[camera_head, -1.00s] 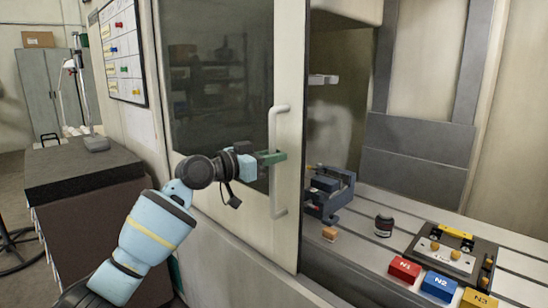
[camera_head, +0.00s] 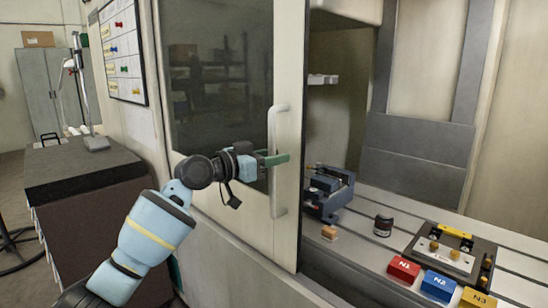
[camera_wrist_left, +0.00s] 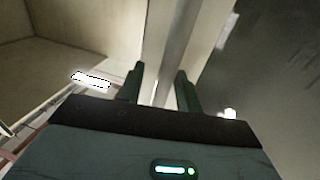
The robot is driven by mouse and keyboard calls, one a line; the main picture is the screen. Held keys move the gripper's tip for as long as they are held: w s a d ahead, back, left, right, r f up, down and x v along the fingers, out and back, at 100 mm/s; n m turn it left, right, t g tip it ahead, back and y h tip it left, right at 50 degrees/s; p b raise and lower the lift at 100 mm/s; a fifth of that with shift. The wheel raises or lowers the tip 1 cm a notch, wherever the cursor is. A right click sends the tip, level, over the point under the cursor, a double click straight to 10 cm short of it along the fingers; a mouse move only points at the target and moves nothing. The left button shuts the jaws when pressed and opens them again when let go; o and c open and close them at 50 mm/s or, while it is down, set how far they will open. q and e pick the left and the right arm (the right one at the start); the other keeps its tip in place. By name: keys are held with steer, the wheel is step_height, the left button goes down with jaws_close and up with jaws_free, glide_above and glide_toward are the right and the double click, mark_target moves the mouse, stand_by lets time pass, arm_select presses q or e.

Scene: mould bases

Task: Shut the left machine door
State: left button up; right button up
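The left machine door (camera_head: 287,190) is a cream panel with a dark window. It stands beside a wide opening on its right. Its pale vertical handle (camera_head: 279,195) is near the door's right edge. My right gripper is not in view.
Inside the opening, a blue-grey vise (camera_head: 328,193), an orange block (camera_head: 329,232), a dark jar (camera_head: 383,225) and a fixture plate (camera_head: 450,262) stand on the slotted bed. Red (camera_head: 404,269), blue (camera_head: 439,285) and yellow (camera_head: 478,298) blocks are in front. A dark-topped bench (camera_head: 75,170) is at left.

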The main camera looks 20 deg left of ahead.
arm_select(q)
steer(key=b+v, duration=0.1)
steer(key=v, duration=0.6)
steer(key=shift+s, duration=0.25)
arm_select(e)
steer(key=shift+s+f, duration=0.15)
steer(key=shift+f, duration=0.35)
arm_select(q)
steer(key=shift+a, duration=0.1)
